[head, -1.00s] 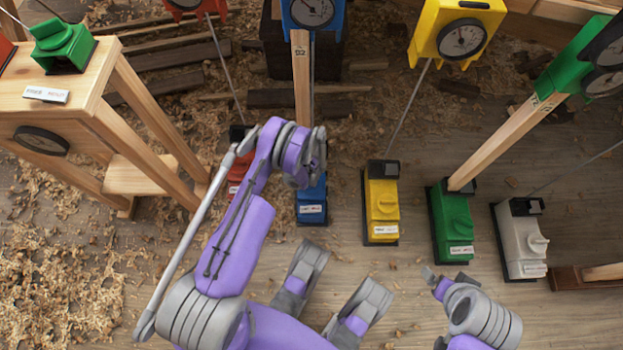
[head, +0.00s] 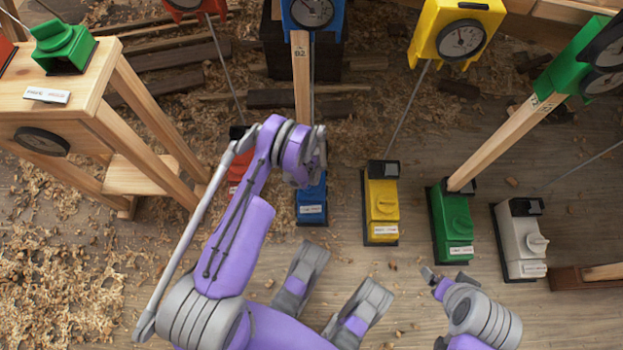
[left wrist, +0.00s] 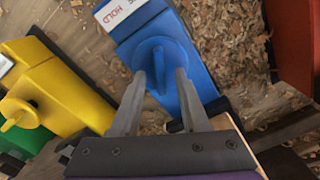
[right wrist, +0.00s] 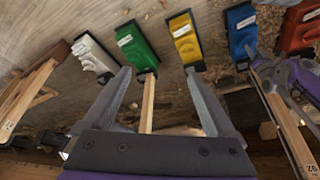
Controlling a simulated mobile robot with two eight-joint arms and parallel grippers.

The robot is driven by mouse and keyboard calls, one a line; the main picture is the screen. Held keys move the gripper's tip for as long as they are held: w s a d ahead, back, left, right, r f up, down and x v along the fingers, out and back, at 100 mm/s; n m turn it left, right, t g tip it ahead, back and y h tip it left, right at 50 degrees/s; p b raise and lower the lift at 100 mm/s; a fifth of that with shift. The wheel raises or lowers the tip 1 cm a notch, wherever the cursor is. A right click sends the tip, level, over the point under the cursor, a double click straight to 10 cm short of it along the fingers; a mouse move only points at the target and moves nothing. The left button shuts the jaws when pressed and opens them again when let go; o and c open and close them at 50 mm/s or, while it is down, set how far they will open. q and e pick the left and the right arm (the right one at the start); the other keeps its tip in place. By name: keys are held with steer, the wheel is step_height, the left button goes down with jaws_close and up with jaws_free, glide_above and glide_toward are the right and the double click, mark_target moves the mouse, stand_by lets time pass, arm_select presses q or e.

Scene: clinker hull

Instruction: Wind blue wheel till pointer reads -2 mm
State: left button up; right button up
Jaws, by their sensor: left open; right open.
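The blue box (head: 312,209) stands on the floor in the head view, partly hidden by my left arm. Its blue wheel (left wrist: 158,62), a disc with a raised bar, shows in the left wrist view. My left gripper (left wrist: 161,76) is open, with its fingertips on either side of the bar; contact cannot be told. The blue dial gauge (head: 312,12) is at the top of the head view, cut by the edge; its reading is too small to tell. My right gripper (right wrist: 158,75) is open and empty, away from the blue box.
Yellow (head: 381,205), green (head: 452,222) and white (head: 521,240) boxes stand to the right of the blue one. A red box (head: 237,170) is close on its left, partly behind my arm. A wooden stand (head: 95,110) is at left. Wooden posts and thin rods rise nearby.

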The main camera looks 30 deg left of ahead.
arm_select(q)
step_height(320, 180, up, 10)
steer(key=p, duration=0.2)
steer(key=shift+f, duration=0.15)
